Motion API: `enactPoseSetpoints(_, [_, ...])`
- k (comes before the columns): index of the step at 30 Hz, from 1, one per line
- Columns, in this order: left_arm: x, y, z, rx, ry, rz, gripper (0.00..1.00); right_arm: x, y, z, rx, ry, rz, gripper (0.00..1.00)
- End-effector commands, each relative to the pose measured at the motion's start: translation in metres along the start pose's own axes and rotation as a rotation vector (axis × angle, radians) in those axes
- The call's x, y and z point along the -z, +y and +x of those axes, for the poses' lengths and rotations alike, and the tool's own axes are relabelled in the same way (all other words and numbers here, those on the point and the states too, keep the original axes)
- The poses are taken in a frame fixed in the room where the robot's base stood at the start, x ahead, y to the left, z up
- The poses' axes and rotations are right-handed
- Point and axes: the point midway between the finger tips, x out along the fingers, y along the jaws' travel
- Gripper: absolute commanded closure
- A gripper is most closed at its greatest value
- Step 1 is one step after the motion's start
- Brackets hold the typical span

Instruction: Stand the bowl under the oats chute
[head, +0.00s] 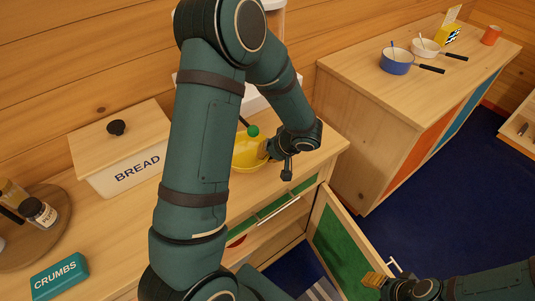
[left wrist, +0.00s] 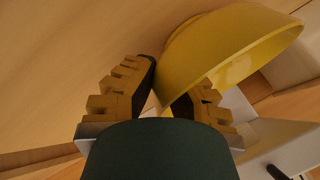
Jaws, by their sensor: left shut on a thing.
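The yellow bowl (head: 246,157) is over the wooden counter, in front of a white dispenser-like body (head: 255,103) mostly hidden behind my left arm. My left gripper (head: 266,149) is shut on the bowl's rim at its right side. In the left wrist view the bowl (left wrist: 230,45) shows its wall between the fingers of the gripper (left wrist: 177,88). I cannot tell whether its base touches the counter. A green knob (head: 253,131) shows just above the bowl. The chute outlet is hidden. My right gripper (head: 377,281) is low at the right, its fingers too small to judge.
A white bread box (head: 125,175) stands left, with a pepper jar (head: 40,212) on a round board and a teal crumbs box (head: 60,275) nearer. A green cupboard door (head: 342,243) stands open below the counter. A blue pan (head: 396,61) is on the right cabinet.

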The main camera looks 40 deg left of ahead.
Motion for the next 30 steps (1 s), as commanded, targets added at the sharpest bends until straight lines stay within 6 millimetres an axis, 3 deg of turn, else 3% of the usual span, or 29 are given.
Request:
enactPoseSetpoints(7, [-0.001, 0.001, 0.002, 0.001, 0.001, 0.0, 1.0, -0.001, 0.002, 0.004, 0.0, -0.003, -0.001, 0.53])
enactPoseSetpoints(9, [-0.001, 0.001, 0.001, 0.0, 0.0, 0.0, 0.67, -0.001, 0.001, 0.003, 0.0, -0.003, -0.001, 0.53])
enactPoseSetpoints(10, [-0.001, 0.001, 0.001, 0.0, 0.0, 0.0, 0.66, -0.001, 0.001, 0.003, 0.0, -0.003, -0.001, 0.53])
enactPoseSetpoints(22, [0.0, -0.001, -0.002, 0.0, 0.0, 0.001, 0.66, 0.0, -0.001, -0.002, 0.0, -0.001, 0.0, 0.53])
enactPoseSetpoints(30, [0.001, 0.0, -0.05, -0.004, 0.005, 0.0, 0.66, 0.002, -0.002, -0.005, 0.0, 0.004, 0.001, 0.53])
